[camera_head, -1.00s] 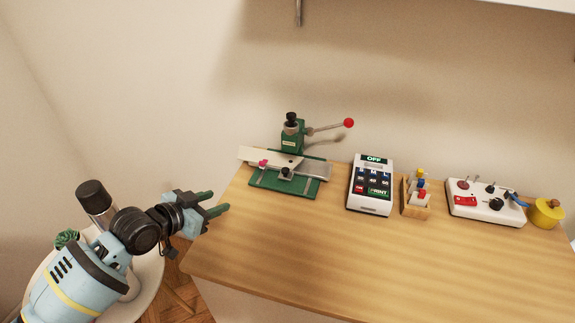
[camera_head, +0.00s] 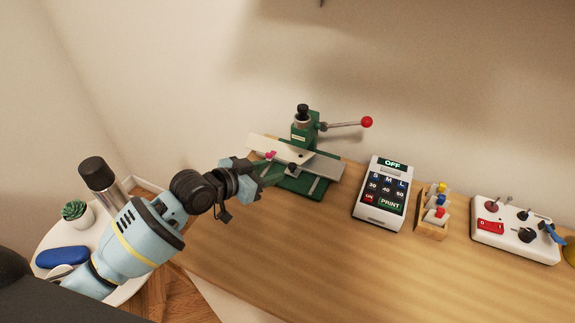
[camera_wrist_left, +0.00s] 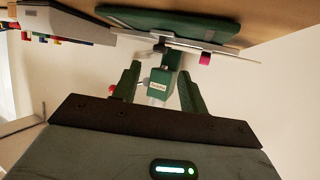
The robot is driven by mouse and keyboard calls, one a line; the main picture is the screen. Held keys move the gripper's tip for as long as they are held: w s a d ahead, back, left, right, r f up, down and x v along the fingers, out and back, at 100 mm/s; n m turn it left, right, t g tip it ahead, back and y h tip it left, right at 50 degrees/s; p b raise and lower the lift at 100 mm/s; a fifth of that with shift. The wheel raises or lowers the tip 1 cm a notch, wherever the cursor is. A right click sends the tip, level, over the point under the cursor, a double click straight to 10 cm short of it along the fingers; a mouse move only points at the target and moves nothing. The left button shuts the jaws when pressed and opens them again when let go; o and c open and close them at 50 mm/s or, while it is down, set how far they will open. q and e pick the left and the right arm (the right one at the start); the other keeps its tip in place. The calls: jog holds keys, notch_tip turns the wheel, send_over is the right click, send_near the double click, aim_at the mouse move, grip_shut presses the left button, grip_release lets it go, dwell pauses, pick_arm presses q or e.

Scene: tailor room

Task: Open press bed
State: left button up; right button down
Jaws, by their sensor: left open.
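The green press (camera_head: 303,128) stands at the back left of the wooden table, with a lever ending in a red knob. Its bed, a pale and grey plate (camera_head: 318,166) with a small pink knob (camera_head: 271,155), sits over a green base (camera_head: 301,188). My left gripper (camera_head: 270,174) is open and empty at the left front of the bed, close to the pink knob; I cannot tell if it touches. In the left wrist view, the press column (camera_wrist_left: 160,85) shows between the two open fingers, and the pink knob (camera_wrist_left: 205,58) is off to one side.
A keypad device (camera_head: 384,195), a wooden holder (camera_head: 433,218) and a white switch box (camera_head: 515,228) stand to the right. The front of the table (camera_head: 310,260) is clear. A round white side table with a plant (camera_head: 75,211) is at left.

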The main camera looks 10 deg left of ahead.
aim_at(292, 165)
pick_arm(q)
jog(key=shift+x, duration=3.55)
jog(key=shift+c, duration=0.4)
grip_shut()
